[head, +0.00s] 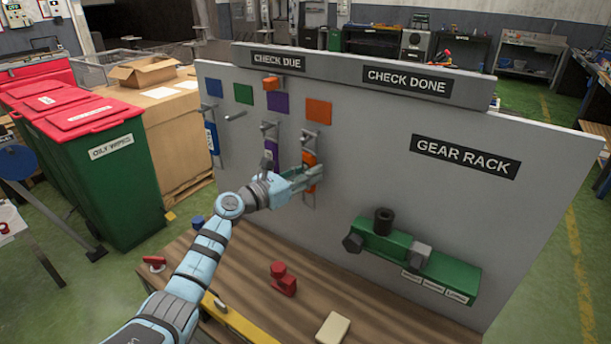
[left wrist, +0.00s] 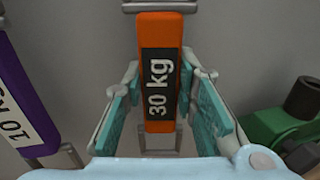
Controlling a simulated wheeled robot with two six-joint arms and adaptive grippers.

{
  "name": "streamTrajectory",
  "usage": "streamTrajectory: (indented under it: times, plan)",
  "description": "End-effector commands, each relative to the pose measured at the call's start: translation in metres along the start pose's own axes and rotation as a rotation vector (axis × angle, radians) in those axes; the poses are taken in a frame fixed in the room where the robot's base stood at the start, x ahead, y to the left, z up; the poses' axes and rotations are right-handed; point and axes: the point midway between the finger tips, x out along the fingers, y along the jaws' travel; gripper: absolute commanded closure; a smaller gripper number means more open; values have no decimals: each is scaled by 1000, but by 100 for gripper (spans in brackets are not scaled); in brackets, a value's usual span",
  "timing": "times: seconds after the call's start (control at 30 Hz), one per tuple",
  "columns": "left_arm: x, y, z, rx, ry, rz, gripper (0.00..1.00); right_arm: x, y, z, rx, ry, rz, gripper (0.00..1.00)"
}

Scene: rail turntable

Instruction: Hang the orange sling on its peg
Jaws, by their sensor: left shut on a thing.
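The orange sling (head: 308,173) hangs upright against the grey board, below the orange square (head: 319,110). In the left wrist view the sling (left wrist: 160,35) has a black "30 kg" label and grey metal fittings at its top and bottom. My left gripper (head: 308,176) is shut on the sling, with teal finger pads on both sides of its strap; it also shows in the left wrist view (left wrist: 160,105). The sling's top fitting is near the peg (head: 307,139) under the orange square; I cannot tell whether it sits on that peg. My right gripper is not in view.
A purple sling (head: 269,150) and a blue sling (head: 211,138) hang to the left. The peg (head: 236,115) under the green square is bare. A green gear rack (head: 440,272) juts out at right. A red object (head: 283,279) stands on the wooden bench (head: 262,317).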

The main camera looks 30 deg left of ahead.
Motion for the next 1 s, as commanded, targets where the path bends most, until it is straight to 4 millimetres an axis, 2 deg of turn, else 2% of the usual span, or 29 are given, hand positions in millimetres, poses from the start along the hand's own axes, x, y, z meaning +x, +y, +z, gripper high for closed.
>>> streamTrajectory:
  times: [0.47, 0.5, 0.6, 0.63, 0.9, 1.0]
  plan:
    - [0, 0, 2, 0, -2, 0, 100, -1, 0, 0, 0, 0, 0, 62]
    - [0, 0, 2, 0, -2, 0, 69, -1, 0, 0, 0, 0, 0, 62]
    - [0, 0, 2, 0, -1, 0, 53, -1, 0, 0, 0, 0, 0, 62]
    - [0, 0, 2, 0, -1, 0, 51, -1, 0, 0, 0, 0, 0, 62]
    - [-1, 0, 1, 0, 0, 0, 51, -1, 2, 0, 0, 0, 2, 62]
    - [-8, 1, 0, 1, 1, 1, 51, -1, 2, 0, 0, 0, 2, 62]
